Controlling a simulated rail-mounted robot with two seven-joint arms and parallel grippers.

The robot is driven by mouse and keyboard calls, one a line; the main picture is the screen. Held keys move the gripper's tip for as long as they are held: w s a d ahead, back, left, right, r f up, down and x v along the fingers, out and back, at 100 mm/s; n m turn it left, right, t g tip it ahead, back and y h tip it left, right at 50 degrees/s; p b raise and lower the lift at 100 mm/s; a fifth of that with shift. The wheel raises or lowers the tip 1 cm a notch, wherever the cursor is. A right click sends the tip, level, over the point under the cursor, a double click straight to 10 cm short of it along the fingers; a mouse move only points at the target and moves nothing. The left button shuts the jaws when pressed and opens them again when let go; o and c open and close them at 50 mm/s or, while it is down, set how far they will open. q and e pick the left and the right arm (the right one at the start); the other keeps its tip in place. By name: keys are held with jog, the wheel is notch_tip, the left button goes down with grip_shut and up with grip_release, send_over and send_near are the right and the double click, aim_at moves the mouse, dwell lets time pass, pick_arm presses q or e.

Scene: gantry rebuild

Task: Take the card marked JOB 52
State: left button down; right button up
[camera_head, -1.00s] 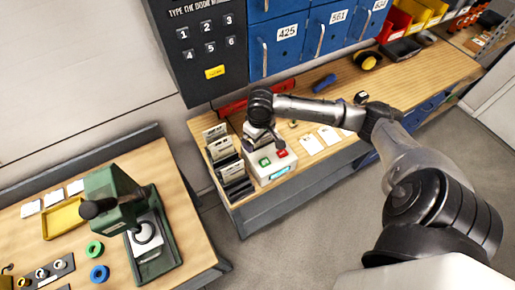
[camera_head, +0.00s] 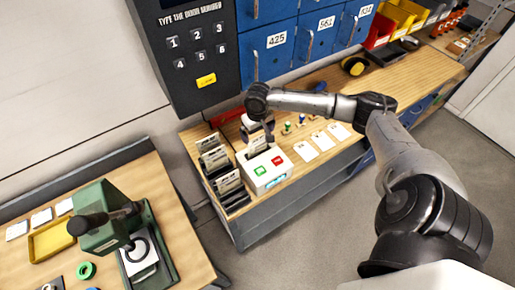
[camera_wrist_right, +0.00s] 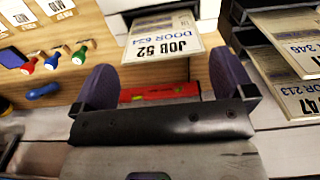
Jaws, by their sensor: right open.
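The card marked JOB 52 (camera_wrist_right: 165,47), also reading DOOR 624, sticks out of the slot of a white machine (camera_wrist_right: 207,9) in the right wrist view. My left gripper is not in view.
A dark rack (camera_head: 234,199) of several other cards stands close left of the machine; its cards (camera_wrist_right: 296,45) also show at right in the wrist view. Stamps (camera_wrist_right: 52,62) and white cards (camera_head: 322,141) lie on the other side. A green press (camera_head: 105,235) stands on the left table.

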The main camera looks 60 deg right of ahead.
aim_at(258, 137)
jog(key=shift+s+a+f+p, duration=0.1)
jog(key=shift+f+p, duration=0.15)
jog(key=shift+f, duration=1.1)
jog(key=shift+a+f+p, duration=0.1)
jog(key=shift+f+p, duration=0.15)
jog(key=shift+f, duration=1.1)
jog(key=c, duration=0.6)
